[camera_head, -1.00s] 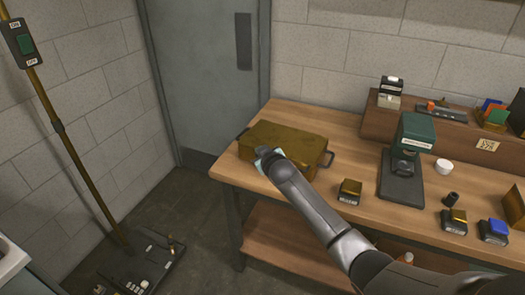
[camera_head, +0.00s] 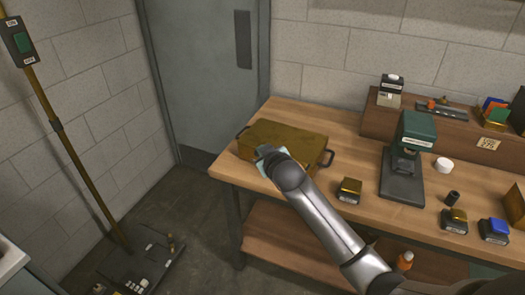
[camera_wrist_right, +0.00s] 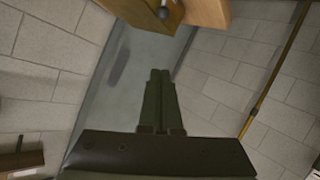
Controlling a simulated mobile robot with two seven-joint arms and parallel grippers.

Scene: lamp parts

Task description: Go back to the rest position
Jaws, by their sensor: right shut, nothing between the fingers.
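My right arm (camera_head: 330,222) reaches in from the lower right of the head view. Its wrist end is in front of the brass-coloured box (camera_head: 285,145) with dark side handles on the wooden table (camera_head: 330,115). The fingers are mostly hidden behind the wrist in that view. In the right wrist view my right gripper (camera_wrist_right: 159,76) has its two green fingers together, with nothing between them. Part of the box (camera_wrist_right: 150,12) and the table edge (camera_wrist_right: 206,12) show at the top there, apart from the fingertips. My left gripper is not in view.
A green-topped machine (camera_head: 415,135), a white cup (camera_head: 444,165) and small labelled blocks (camera_head: 349,190) stand on the table. A raised shelf (camera_head: 440,125) runs along the back. A pole with a switch (camera_head: 22,42) stands left. Open floor (camera_head: 205,215) lies between pole and table.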

